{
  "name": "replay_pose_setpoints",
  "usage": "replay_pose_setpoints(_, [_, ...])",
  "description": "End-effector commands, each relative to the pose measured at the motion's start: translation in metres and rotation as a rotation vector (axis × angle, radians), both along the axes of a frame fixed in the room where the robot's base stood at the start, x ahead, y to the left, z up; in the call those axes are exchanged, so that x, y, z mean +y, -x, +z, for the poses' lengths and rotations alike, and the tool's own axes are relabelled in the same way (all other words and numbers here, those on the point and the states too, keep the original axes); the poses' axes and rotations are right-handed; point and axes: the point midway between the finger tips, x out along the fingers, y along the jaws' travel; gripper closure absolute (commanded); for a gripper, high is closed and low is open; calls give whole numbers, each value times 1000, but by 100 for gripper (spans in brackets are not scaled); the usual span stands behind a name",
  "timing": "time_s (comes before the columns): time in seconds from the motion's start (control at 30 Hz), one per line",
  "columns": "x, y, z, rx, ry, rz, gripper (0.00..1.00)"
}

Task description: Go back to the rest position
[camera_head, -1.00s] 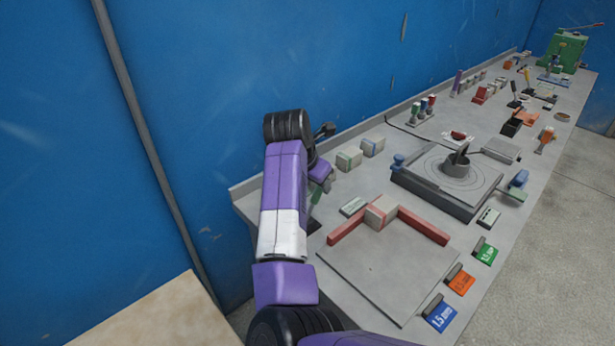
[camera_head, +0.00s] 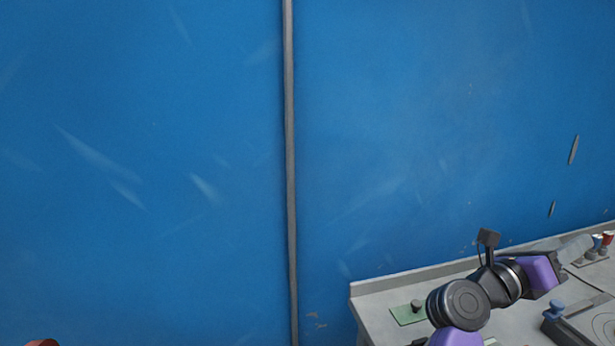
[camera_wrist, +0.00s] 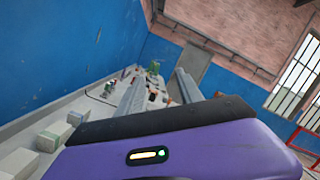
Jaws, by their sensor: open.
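My gripper (camera_wrist: 159,80) is open in the wrist view, with its two long grey fingers apart and nothing held between them. Its purple and black housing fills the lower part of that view. In the head view my purple and black arm shows at the lower right, above the grey bench (camera_head: 380,291). My gripper's fingers cannot be made out clearly there.
The blue wall (camera_head: 180,150) with a vertical grey pipe (camera_head: 290,170) fills most of the head view. A green plate with a dark knob (camera_head: 409,314) lies on the bench. Pale blocks (camera_wrist: 53,135) stand at the left in the wrist view.

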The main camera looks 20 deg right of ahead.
Motion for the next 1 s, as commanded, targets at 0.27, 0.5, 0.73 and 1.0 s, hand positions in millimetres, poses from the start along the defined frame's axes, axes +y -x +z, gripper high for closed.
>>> replay_pose_setpoints(0.27, [79,26,40,486,590,10,57])
replay_pose_setpoints(0.5, [165,38,12,868,992,42,57])
replay_pose_setpoints(0.73, [236,64,-48,1200,1310,96,57])
replay_pose_setpoints(1.0, [297,125,-127,1534,1604,204,57])
